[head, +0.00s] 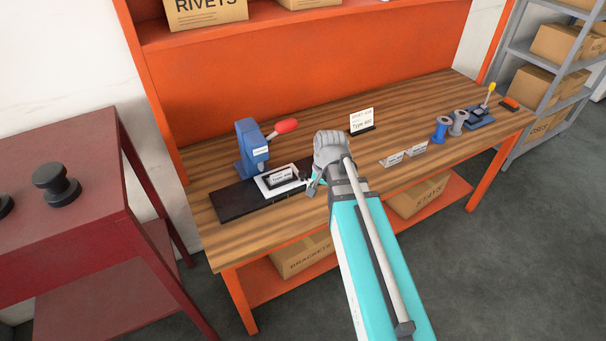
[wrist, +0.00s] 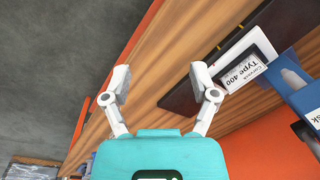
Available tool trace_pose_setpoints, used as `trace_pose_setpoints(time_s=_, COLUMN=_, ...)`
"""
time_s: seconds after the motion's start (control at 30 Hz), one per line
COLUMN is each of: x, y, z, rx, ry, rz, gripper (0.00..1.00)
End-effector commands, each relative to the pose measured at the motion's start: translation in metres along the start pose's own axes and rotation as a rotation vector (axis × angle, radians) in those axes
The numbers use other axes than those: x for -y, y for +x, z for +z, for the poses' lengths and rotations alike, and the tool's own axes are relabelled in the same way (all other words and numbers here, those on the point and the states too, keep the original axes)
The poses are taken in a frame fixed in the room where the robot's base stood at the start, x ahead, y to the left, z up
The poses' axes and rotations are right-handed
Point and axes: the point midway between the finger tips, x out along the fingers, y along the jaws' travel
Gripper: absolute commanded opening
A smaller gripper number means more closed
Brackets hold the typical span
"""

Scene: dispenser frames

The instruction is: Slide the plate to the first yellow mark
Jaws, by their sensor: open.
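In the wrist view the plate (wrist: 238,48) is right of my gripper, on the dark rail (wrist: 180,98). In the head view my gripper (head: 314,186) is just right of the plate, partly hidden by my wrist.
The blue press (head: 251,150) with a red handle (head: 286,126) stands behind the plate. A sign (head: 361,120) stands at the back of the wooden bench. Small cards (head: 404,155), blue and grey spools (head: 441,129) and a blue device (head: 481,119) are to the right.

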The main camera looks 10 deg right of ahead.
Motion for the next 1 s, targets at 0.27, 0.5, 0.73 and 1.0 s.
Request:
trace_pose_setpoints(time_s=0.27, x=0.017, y=0.000, z=-0.035, rx=0.016, ry=0.276, rz=-0.056, gripper=0.76)
trace_pose_setpoints(time_s=0.5, x=0.035, y=-0.002, z=-0.075, rx=0.054, ry=0.635, rz=-0.119, gripper=0.76)
trace_pose_setpoints(time_s=0.73, x=0.050, y=-0.006, z=-0.114, rx=0.112, ry=0.984, rz=-0.170, gripper=0.76)
trace_pose_setpoints(time_s=1.0, x=0.063, y=-0.011, z=-0.153, rx=0.190, ry=1.335, rz=-0.211, gripper=0.76)
